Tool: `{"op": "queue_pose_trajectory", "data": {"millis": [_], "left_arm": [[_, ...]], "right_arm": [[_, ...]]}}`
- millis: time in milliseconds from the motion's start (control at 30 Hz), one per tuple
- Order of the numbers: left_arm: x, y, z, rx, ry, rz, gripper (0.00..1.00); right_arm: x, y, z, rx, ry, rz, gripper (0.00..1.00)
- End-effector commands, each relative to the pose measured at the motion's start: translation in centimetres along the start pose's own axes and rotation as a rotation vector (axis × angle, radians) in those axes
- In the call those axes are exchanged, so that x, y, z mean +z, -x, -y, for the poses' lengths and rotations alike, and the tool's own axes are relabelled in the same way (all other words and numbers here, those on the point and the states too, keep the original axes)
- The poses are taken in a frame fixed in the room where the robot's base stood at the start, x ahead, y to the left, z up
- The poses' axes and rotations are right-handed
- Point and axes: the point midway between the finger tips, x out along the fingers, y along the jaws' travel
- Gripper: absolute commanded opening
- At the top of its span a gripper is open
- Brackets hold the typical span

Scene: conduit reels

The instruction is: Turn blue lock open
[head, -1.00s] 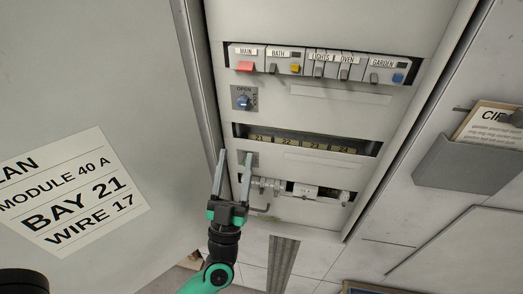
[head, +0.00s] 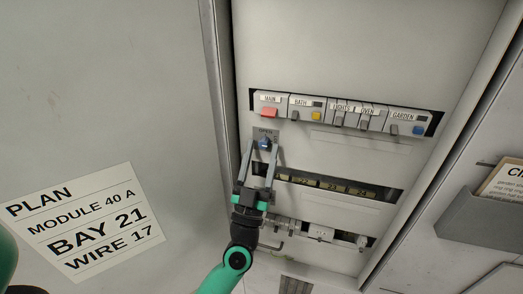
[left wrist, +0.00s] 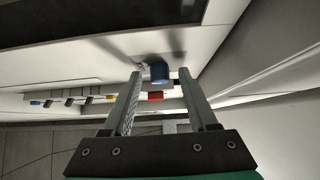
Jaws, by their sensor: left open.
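The blue lock (head: 264,144) is a small round knob on a grey plate marked OPEN (head: 265,133), at the left of the cabinet panel below the breaker row. My left gripper (head: 260,148) is open, with its two fingers reaching up toward the knob. In the left wrist view the blue lock (left wrist: 159,72) shows just beyond and between the fingertips of my left gripper (left wrist: 160,75). I see no contact; whether the tips reach beside the knob is hard to tell. My right gripper is not in view.
Above the lock runs a row of breakers (head: 342,115) with a red MAIN switch (head: 269,112). A slot with numbered terminals (head: 335,187) and a lower row of fittings (head: 318,232) lie below. A plan sheet (head: 84,222) is on the left door; a document holder (head: 487,232) is at right.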

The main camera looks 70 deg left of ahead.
Motion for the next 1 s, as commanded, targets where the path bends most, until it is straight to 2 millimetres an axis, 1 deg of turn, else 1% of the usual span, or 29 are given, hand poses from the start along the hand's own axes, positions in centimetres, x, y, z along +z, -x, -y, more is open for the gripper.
{"op": "queue_pose_trajectory", "data": {"millis": [200,267,300,367,400,533,567,1000], "left_arm": [[0.03,-0.04,-0.01,0.001,0.0,0.0,0.59],[0.03,-0.04,-0.02,0.001,0.0,0.0,0.5],[0.03,-0.03,-0.02,0.001,0.0,0.0,0.43],[0.02,-0.03,-0.02,0.001,0.0,0.0,0.32],[0.02,-0.02,-0.02,0.001,0.0,0.0,0.25],[0.02,-0.02,-0.02,0.001,0.0,0.0,0.01],[0.02,-0.02,-0.02,0.001,0.0,0.0,0.0],[-0.09,-0.11,-0.2,-0.022,0.024,0.001,0.0]], "right_arm": [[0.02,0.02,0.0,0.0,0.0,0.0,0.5],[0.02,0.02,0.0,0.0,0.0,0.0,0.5],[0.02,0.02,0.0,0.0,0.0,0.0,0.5],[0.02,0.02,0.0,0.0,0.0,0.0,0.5],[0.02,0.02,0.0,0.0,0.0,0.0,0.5],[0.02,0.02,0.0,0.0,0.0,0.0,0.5],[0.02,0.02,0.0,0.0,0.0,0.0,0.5],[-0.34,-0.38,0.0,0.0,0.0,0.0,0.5]]}}
